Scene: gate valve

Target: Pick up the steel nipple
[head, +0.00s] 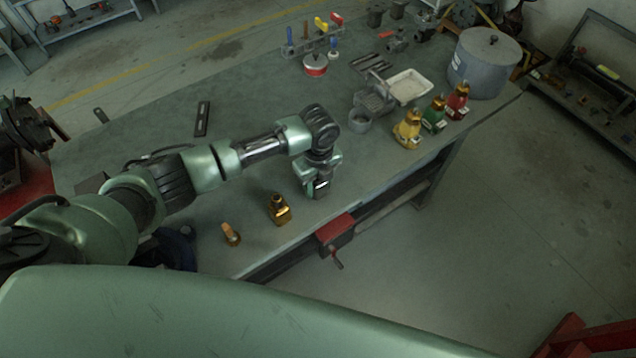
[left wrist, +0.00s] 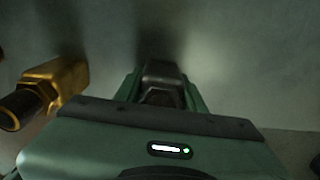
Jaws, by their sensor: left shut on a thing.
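My left gripper (head: 320,186) is low over the front part of the workbench, pointing down. It is shut on a small dark metal piece, which I take for the steel nipple (left wrist: 161,93). In the left wrist view the piece shows between the green fingers, and much of it is hidden. In the head view the gripper covers it. I cannot tell whether it touches the bench top. My right gripper is not in view.
A brass fitting (head: 279,209) stands just left of the gripper, and a small copper-coloured fitting (head: 231,235) is farther left. A red vise (head: 336,229) is at the bench's front edge. Bottles (head: 407,130), a tray (head: 410,86) and a grey pot (head: 485,65) are to the right.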

